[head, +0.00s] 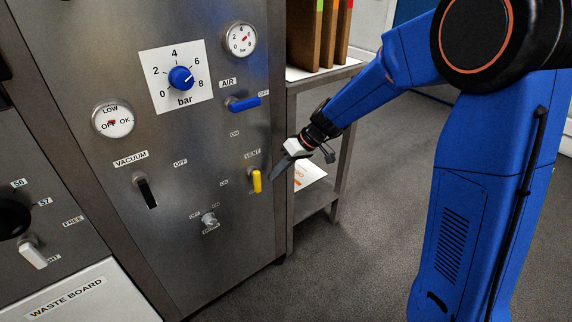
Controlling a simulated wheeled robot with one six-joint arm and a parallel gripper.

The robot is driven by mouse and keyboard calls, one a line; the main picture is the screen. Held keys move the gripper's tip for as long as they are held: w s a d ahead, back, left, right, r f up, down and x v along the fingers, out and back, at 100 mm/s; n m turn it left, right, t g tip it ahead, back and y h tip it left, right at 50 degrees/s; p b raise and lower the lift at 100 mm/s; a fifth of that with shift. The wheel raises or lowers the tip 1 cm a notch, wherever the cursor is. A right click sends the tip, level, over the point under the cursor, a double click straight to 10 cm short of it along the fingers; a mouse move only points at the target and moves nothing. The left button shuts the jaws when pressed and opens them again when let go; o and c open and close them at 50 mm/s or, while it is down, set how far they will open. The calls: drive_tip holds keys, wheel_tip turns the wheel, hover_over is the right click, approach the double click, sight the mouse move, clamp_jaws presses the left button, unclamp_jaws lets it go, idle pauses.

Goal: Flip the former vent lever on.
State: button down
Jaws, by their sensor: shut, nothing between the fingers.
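The vent lever (257,182) is a short yellow handle at the right edge of the steel panel, under a small label that seems to read VENT. It points downward. A small ON label (223,182) sits to its left; a tiny mark by its lower end is too small to read. My gripper (280,171) is shut and empty, just right of the yellow lever in the picture, with its grey fingers pointing down and left. A gap shows between the fingertips and the lever; the depth between them is hard to tell.
Other controls share the steel panel (215,265): a blue AIR lever (245,104) above, a black VACUUM lever (147,193) to the left, and a small pale knob (209,219) below left. A shelf (318,203) stands behind my gripper. Open floor lies at lower right.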

sight(256, 188)
drive_tip(key=shift+s+a+r, duration=0.1)
drive_tip(key=shift+s+a, duration=0.4)
drive_tip(key=shift+a, duration=0.15)
drive_tip(key=shift+s+a+r, duration=0.1)
drive_tip(key=shift+s+a, duration=0.35)
drive_tip(key=shift+a, duration=0.2)
drive_tip(key=shift+f+g+y, duration=0.25)
drive_tip(key=shift+g+y, duration=0.05)
drive_tip(key=shift+y, duration=0.3)
drive_tip(key=y, duration=0.1)
drive_tip(key=g, duration=0.1)
drive_tip(key=f+m+y, duration=0.1)
drive_tip(key=shift+s+a+g+y, duration=0.25)
drive_tip(key=shift+a+g+y, duration=0.05)
drive_tip(key=shift+a, duration=0.05)
drive_tip(key=shift+s+a+f+m+g+y, duration=0.15)
drive_tip(key=shift+s+a+m+g+y, duration=0.3)
drive_tip(key=shift+y, duration=0.45)
drive_tip(key=shift+s+a+f+m+g+y, duration=0.1)
drive_tip(key=shift+s+a+m+g+y, duration=0.15)
drive_tip(key=shift+a+y, duration=0.55)
drive_tip(key=shift+s+a+f+m+g+y, duration=0.25)
drive_tip(key=shift+s+a+y, duration=0.2)
drive_tip(key=shift+y, duration=0.55)
drive_tip(key=shift+r, duration=0.1)
